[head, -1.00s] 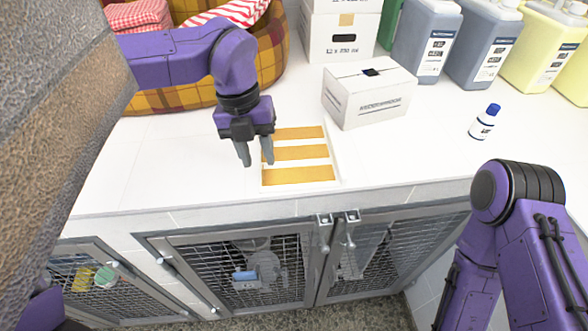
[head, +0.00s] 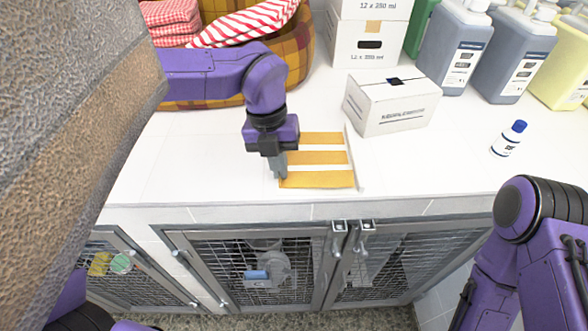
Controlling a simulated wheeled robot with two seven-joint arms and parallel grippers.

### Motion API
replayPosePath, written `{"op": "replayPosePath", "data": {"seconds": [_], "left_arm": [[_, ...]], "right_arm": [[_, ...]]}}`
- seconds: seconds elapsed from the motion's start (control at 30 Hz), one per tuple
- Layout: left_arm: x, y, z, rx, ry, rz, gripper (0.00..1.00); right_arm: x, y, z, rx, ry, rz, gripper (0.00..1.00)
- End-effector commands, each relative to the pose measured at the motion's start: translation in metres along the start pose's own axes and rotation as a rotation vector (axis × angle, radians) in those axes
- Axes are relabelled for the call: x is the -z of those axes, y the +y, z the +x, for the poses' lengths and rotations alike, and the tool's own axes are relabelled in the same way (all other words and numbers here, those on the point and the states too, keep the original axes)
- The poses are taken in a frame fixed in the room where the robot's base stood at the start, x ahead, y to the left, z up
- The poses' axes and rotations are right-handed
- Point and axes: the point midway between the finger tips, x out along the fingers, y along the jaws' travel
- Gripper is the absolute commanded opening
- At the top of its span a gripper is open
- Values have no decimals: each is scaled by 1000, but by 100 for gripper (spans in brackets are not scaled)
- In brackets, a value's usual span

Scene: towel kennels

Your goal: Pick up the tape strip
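Several orange-gold tape strips lie side by side on a white backing sheet (head: 351,148) on the white counter. They are a back strip (head: 322,139), a middle strip (head: 318,158) and a front strip (head: 318,180). My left gripper (head: 280,175) points down at the left end of the strips. Its fingers are close together and look shut on a tape strip's end, near the front strip. The exact contact is hidden, and the strips look flat. My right arm shows at the lower right, but its gripper is out of view.
A white carton (head: 390,105) stands behind and right of the strips. A small blue-capped bottle (head: 508,138) is farther right. A plaid basket (head: 300,55) with towels is at the back left, and large jugs (head: 453,45) are at the back right. Mesh kennel doors (head: 270,270) are below the counter edge.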

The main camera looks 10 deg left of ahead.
Motion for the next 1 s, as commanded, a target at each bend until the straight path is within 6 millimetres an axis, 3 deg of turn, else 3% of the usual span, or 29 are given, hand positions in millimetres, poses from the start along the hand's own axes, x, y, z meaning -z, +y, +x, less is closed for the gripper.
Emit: {"op": "replayPosePath", "data": {"seconds": [0.23, 0.43, 0.7, 1.0], "left_arm": [[6, -7, -32, 2, -6, 2, 0], [52, -31, -76, 2, -9, 4, 0], [121, -61, -97, -1, -4, 2, 0], [142, -72, -117, 0, -1, 0, 0]], "right_arm": [[-3, -1, 7, 0, 0, 0, 0], [-10, -2, 25, 0, 0, 0, 0], [-19, -4, 47, 0, 0, 0, 0], [-17, -4, 41, 0, 0, 0, 0]]}}
